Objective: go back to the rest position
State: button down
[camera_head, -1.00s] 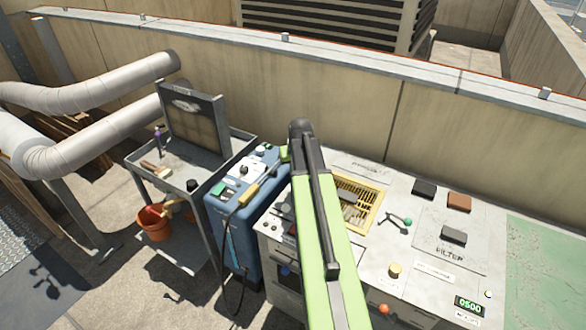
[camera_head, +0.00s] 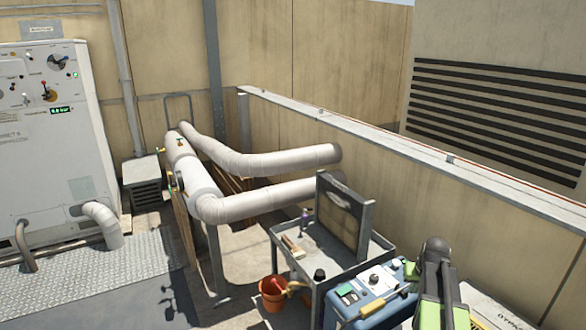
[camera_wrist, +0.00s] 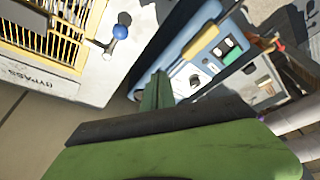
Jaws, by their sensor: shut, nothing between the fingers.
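My gripper (camera_wrist: 155,95) shows in the wrist view as green and dark parts across the lower middle. It is shut, with nothing seen held. It hangs above the gap between a pale bench panel and a blue machine (camera_wrist: 172,52). In the head view my green and black arm stands at the lower right, and the gripper's tips are not seen there.
A grey cart (camera_head: 342,270) holds a framed panel (camera_head: 341,217) and small items. An orange bucket (camera_head: 272,295) stands low beside it. Thick pipes (camera_head: 262,163) run along the wall. A white control cabinet (camera_head: 45,150) is at left. The floor plate (camera_head: 100,285) is clear.

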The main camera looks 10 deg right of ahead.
jog(key=w+a+n+y, duration=0.15)
jog(key=a+n, duration=0.25)
jog(key=a, duration=1.9)
jog(key=s+a+f+g, duration=0.1)
jog(key=s+a+g, duration=0.2)
jog(key=s+a, duration=0.7)
jog(key=shift+s+f+g, duration=0.25)
jog(key=shift+s+g, duration=0.15)
jog(key=shift+d, duration=0.15)
